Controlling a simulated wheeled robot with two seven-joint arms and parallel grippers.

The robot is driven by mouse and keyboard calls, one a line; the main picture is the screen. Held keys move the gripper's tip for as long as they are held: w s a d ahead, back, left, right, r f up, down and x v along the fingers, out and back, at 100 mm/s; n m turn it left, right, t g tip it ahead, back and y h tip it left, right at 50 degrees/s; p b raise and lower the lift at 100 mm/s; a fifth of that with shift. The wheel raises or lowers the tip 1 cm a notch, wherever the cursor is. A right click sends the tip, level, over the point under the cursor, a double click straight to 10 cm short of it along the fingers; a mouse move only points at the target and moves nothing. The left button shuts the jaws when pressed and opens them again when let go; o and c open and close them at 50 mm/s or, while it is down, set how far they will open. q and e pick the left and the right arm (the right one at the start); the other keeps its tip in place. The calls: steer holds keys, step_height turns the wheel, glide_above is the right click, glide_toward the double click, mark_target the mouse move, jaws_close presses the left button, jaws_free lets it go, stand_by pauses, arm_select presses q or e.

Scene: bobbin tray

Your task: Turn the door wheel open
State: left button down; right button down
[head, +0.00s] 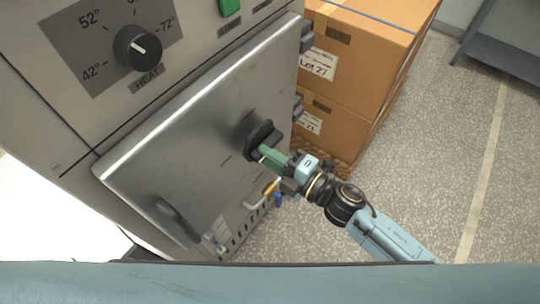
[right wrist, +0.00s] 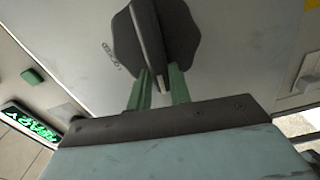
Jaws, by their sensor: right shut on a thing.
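The door wheel is a dark, lobed knob (head: 259,136) with a raised grip bar, on the right part of the grey metal door (head: 180,135). The door looks shut against its cabinet. My right gripper (head: 268,155) has its green fingers at the wheel. In the right wrist view the fingers (right wrist: 161,80) stand on either side of the bar of the wheel (right wrist: 182,35), shut on it. Small lettering, too small to read surely, is on the door beside the wheel. My left gripper is not in view.
A dark handle (head: 179,219) sits low on the door. A heat dial (head: 137,47) and a green button (head: 229,7) are on the cabinet above. Stacked cardboard boxes (head: 365,50) stand close to the right of the cabinet. The speckled floor (head: 430,150) further right is clear.

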steer(key=shift+f+n, duration=0.15)
steer(key=shift+n, duration=0.45)
steer(key=c, duration=1.3)
jaws_free()
steer(key=b+v, duration=0.1)
steer(key=v, duration=1.2)
steer(key=shift+s+d, duration=0.15)
steer(key=shift+s, duration=0.05)
